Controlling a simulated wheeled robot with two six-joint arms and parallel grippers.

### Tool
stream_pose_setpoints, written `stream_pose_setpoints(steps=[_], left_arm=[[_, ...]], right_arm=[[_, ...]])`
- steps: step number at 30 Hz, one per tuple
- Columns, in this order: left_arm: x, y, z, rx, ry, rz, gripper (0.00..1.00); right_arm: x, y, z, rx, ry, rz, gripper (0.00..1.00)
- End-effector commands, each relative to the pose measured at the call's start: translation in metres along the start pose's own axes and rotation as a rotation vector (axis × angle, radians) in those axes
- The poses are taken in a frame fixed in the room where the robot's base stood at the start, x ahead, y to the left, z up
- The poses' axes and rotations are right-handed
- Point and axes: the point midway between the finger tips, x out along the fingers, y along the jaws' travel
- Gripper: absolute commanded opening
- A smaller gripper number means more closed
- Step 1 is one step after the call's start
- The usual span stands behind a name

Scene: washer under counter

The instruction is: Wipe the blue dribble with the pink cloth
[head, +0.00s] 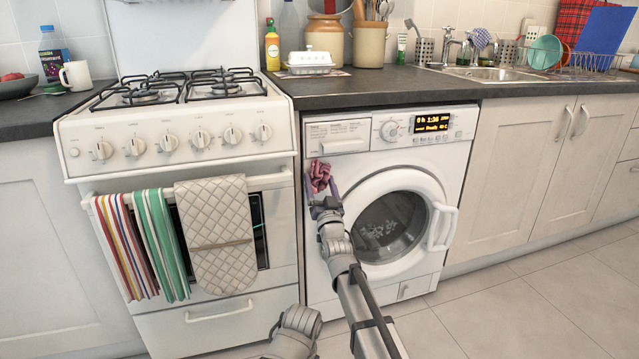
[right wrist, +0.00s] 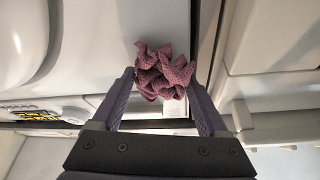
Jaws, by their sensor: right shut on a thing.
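The pink cloth (head: 320,177) is a crumpled bundle in front of the upper left of the washer front (head: 322,240), below the detergent drawer. My right gripper (head: 325,196) is shut on it from below. In the right wrist view the cloth (right wrist: 165,74) bunches between and beyond the fingertips, against the pale washer front. I cannot tell whether it touches the panel. No blue dribble shows in either view; the cloth and gripper hide part of the panel. My left gripper is not in view.
The washer's round door (head: 392,222) is closed, its handle (head: 441,227) sticking out at right. The dark counter (head: 380,82) overhangs above. Left stands the stove (head: 180,130) with striped towels (head: 160,240) and an oven mitt (head: 216,235) on its rail.

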Motion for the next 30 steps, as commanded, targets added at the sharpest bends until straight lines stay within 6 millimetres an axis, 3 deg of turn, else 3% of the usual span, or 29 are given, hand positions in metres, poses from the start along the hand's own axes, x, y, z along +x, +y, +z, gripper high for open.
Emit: stream_pose_setpoints(steps=[16,30], left_arm=[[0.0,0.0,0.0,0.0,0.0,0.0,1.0],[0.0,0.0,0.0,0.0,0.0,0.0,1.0]], right_arm=[[-0.049,0.0,-0.02,0.001,0.0,0.001,0.25],[-0.054,0.0,-0.022,0.0,0.0,0.0,0.25]])
